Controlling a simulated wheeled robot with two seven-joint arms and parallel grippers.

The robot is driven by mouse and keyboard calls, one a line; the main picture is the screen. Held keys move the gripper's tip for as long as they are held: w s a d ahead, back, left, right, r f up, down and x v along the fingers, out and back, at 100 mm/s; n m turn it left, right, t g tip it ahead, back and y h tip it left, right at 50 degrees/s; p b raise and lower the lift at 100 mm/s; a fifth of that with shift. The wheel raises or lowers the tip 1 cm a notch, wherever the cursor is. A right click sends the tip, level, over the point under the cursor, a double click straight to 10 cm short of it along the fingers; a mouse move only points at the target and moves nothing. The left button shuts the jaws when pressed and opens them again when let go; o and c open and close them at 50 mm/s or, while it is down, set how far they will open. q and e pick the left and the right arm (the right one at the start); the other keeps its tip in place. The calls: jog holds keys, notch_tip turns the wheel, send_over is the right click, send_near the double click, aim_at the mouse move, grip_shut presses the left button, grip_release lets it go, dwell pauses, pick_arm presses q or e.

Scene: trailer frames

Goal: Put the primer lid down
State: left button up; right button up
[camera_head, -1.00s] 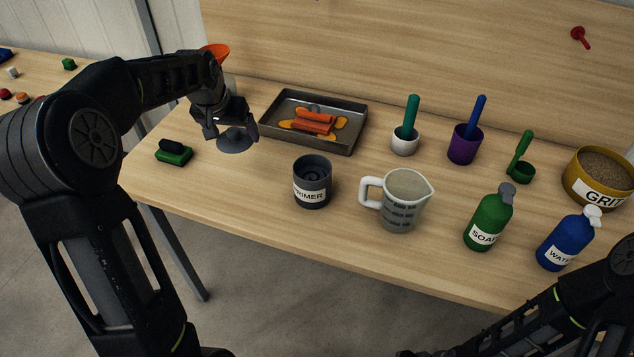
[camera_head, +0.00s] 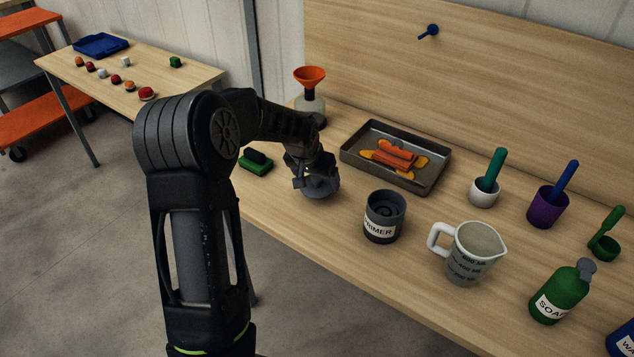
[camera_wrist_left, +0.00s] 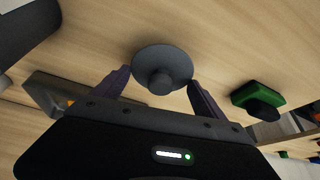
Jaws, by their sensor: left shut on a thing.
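The primer lid (camera_head: 322,189) is a dark grey disc with a round knob. It also shows in the left wrist view (camera_wrist_left: 163,57), between my two fingers. My left gripper (camera_head: 314,182) is shut on the lid and holds it low over the wooden table, left of the primer can; I cannot tell whether the lid touches the wood. The primer can (camera_head: 383,218) is dark grey with a white PRIMER label and stands upright with its top uncovered. My right gripper is out of view.
A green-and-black block (camera_head: 256,162) lies left of the lid. A metal tray (camera_head: 430,182) with orange pieces and an orange-topped funnel bottle (camera_head: 311,95) are behind. A measuring jug (camera_head: 468,252) stands right of the can. Bare wood surrounds the lid at the front.

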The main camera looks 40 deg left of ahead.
pick_arm(q)
jog(key=shift+f, duration=0.95)
jog(key=shift+f, duration=0.2)
jog(key=o, duration=1.3)
jog(key=shift+c, duration=0.2)
jog(key=shift+r, duration=0.1)
jog(key=shift+r, duration=0.3)
jog(key=b+v, duration=0.1)
jog(key=v, duration=1)
jog(key=shift+s+r, duration=0.25)
